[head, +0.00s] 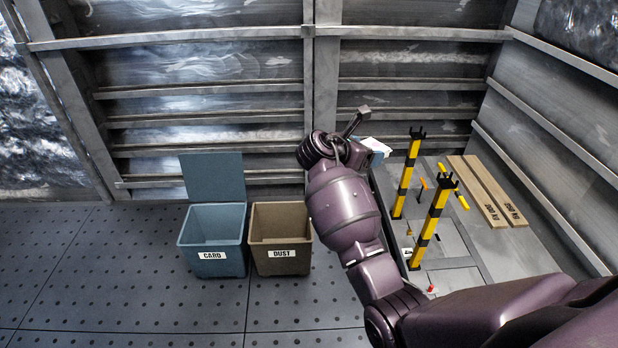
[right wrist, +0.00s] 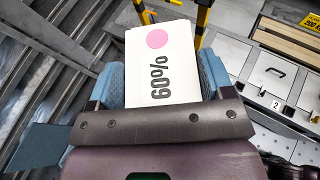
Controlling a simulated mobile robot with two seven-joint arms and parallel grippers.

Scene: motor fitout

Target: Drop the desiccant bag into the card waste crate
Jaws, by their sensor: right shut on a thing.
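My right gripper (right wrist: 160,82) has blue fingers and is shut on a flat white card (right wrist: 160,60) printed "60%" with a pink dot. I see no clear desiccant bag. In the head view the card (head: 367,143) shows only as a small pale patch behind my right wrist. The blue-grey card waste crate (head: 212,264), labelled "CARD", stands on the floor to the left, its lid (head: 212,177) raised. The gripper is to the right of the crate, apart from it. My left gripper is not in view.
A brown crate (head: 281,267) labelled "DUST" stands just right of the card crate. Two yellow-and-black posts (head: 405,178) (head: 432,228) rise from a grey deck at the right, with wooden planks (head: 487,192) beyond. Ribbed metal walls close the back. The floor at left is clear.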

